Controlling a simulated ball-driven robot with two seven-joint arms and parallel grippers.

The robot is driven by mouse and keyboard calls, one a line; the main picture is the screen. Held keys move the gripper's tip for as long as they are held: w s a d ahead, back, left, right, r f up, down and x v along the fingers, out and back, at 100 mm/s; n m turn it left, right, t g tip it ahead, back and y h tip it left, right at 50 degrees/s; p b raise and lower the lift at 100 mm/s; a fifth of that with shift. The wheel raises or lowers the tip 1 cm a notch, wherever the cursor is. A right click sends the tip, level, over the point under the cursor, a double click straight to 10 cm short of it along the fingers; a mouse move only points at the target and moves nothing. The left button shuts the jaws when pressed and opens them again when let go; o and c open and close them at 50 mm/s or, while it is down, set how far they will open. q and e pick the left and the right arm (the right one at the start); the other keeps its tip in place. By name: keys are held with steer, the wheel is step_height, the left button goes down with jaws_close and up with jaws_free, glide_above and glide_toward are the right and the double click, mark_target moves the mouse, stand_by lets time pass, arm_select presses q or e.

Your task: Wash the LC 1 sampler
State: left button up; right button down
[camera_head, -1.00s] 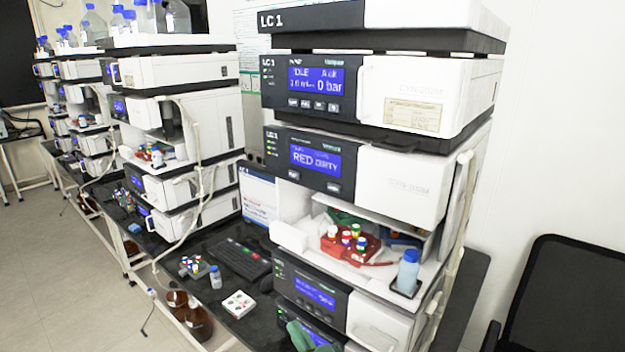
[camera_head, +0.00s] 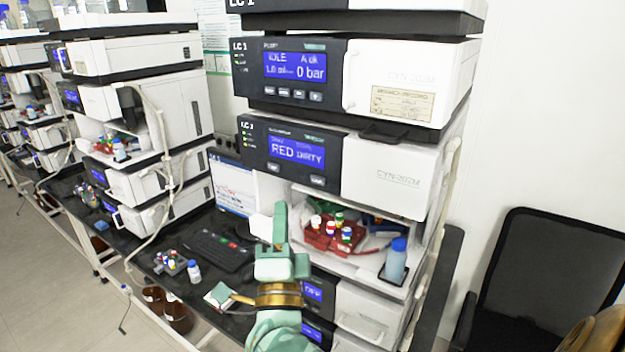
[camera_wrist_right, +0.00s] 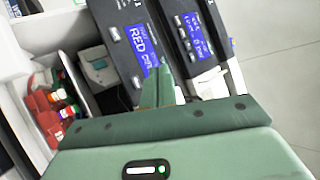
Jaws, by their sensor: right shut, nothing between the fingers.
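The LC 1 sampler (camera_head: 385,185) is the module whose blue screen (camera_head: 296,150) reads "RED DIRTY". Two small buttons (camera_head: 274,167) sit under the screen; their labels are too small to read. Its open bay below holds a red vial tray (camera_head: 318,238) with several coloured-cap vials. My right gripper (camera_head: 281,208) is shut and empty, pointing up in front of the bay's left side, below the sampler panel. In the right wrist view its green fingers (camera_wrist_right: 160,82) overlap the dark panel beside the "RED" screen (camera_wrist_right: 141,42). Contact cannot be told. My left gripper is not in view.
A blue-capped bottle (camera_head: 396,262) stands at the bay's right front. The pump module (camera_head: 300,70) above reads "IDLE" and 0 bar. A keyboard (camera_head: 212,249), a vial rack (camera_head: 170,263) and a small bottle (camera_head: 194,271) lie left on the black bench. A chair (camera_head: 545,270) stands right.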

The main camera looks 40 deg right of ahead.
mark_target(318, 180)
steer(key=w+d, duration=0.3)
steer(key=d, duration=0.5)
steer(key=shift+w, duration=0.4)
steer(key=shift+f, duration=0.1)
stand_by(1.6)
steer(key=shift+d, duration=0.1)
steer(key=shift+w+d, duration=0.15)
steer(key=shift+d, duration=0.2)
